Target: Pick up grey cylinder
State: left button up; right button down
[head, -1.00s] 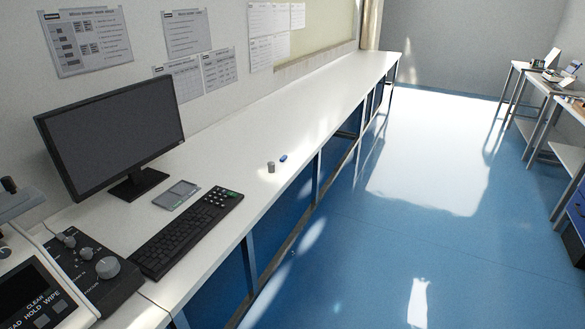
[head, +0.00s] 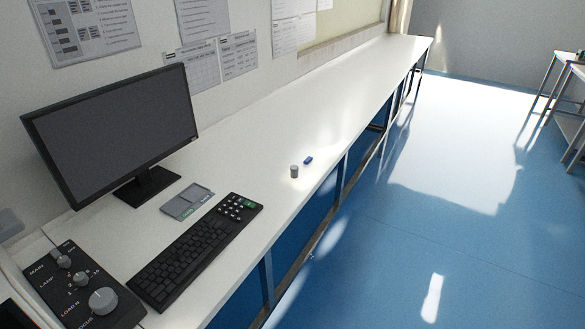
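A small grey cylinder (head: 294,172) stands upright on the long white bench (head: 330,125), near its front edge. A small blue object (head: 308,160) lies just behind it to the right, apart from it. Neither of my grippers is in the head view.
A black keyboard (head: 195,252), a small grey tray-like item (head: 187,201) and a monitor (head: 115,130) are on the bench left of the cylinder. A black control panel with knobs (head: 85,290) is at the lower left. The bench beyond the cylinder is clear. Blue floor (head: 400,240) lies open to the right.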

aim_at(294, 168)
jog(key=i+l+u, duration=0.25)
jog(key=i+l, duration=0.2)
jog(key=l, duration=0.2)
jog(key=i+l+u, duration=0.15)
jog(key=l, duration=0.2)
jog(key=i+l+u, duration=0.1)
jog(key=i+l, duration=0.15)
jog(key=l, duration=0.15)
jog(key=i+l+u, duration=0.15)
jog(key=l, duration=0.25)
jog(key=i+l+u, duration=0.15)
jog(key=l, duration=0.25)
